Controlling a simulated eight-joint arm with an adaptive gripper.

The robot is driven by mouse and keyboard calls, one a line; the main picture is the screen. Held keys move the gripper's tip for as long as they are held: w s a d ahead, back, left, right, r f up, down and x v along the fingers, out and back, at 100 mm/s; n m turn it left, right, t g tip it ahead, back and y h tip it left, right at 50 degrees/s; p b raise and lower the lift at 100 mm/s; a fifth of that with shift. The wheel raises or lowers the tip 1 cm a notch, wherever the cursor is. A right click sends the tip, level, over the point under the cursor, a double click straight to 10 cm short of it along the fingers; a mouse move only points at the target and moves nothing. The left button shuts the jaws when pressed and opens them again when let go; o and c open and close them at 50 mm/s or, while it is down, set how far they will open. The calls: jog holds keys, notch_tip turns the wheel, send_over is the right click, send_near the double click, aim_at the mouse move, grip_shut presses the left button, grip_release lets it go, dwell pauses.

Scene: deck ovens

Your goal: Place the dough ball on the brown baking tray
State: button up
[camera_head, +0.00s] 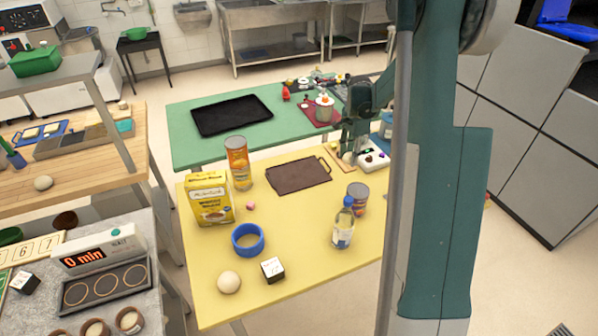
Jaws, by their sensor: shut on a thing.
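The brown baking tray (299,176) lies flat on the back part of the yellow table, and its top looks bare. A pale, round dough ball (229,282) rests on the same table at the front left, well apart from the tray. Another pale ball (43,182) sits on the wooden table at the left. My gripper (347,154) points down at the back right of the brown tray, near the table's far edge. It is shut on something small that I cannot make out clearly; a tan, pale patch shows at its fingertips.
A black tray (231,115) lies on the green table behind.

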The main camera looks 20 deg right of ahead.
send_over(298, 174)
jog(key=shift+s+r+n, duration=0.15)
jog(key=shift+r+n, duration=0.1)
jog(key=shift+n, duration=0.05)
jog(key=shift+f, duration=0.1)
jog(key=shift+f, duration=3.05)
jog(key=shift+f+b, duration=0.4)
jog(key=shift+f, duration=1.45)
jog(key=shift+f, duration=0.2)
jog(key=o, duration=0.9)
jog(key=shift+r, duration=0.15)
notch_tip(298, 174, up, 12)
jog(key=shift+r+p, duration=0.1)
jog(key=shift+p, duration=0.35)
